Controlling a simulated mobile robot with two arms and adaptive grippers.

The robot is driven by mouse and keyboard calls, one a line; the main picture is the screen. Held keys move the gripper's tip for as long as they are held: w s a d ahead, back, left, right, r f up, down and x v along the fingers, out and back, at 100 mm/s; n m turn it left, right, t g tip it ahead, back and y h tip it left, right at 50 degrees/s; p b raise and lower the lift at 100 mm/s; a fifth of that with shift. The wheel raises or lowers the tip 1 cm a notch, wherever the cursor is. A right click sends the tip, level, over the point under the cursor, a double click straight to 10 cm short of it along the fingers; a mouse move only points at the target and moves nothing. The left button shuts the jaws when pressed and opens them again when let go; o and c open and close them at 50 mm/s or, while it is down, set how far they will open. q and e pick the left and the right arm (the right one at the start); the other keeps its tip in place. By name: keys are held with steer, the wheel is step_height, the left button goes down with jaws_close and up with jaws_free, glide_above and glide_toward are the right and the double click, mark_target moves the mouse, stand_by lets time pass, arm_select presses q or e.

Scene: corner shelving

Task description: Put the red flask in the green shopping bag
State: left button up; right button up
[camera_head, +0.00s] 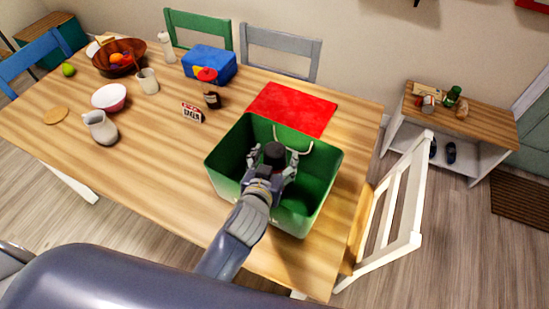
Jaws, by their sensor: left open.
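The green shopping bag (318,195) is box-shaped and open at the top, and stands on the wooden table near its right end. A pale handle shows at its far rim. My left gripper (272,160) is inside the bag's opening, its fingers spread. A dark, round-topped thing (274,150) shows between the fingers; I cannot tell whether it is the red flask. No plainly red flask shows elsewhere. A dark bottle with a red top (212,100) stands on the table by the blue box. My right gripper is not in view.
A red mat (292,108) lies behind the bag. A blue box (209,63), white jug (101,128), bowl (109,97), cup (147,81) and small sign (191,112) stand left. A white chair (405,205) is close at right. The table's front left is clear.

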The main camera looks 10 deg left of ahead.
arm_select(q)
steer(key=shift+r, duration=0.2)
steer(key=b+v, duration=0.1)
steer(key=v, duration=1.1)
steer(key=shift+b, duration=0.3)
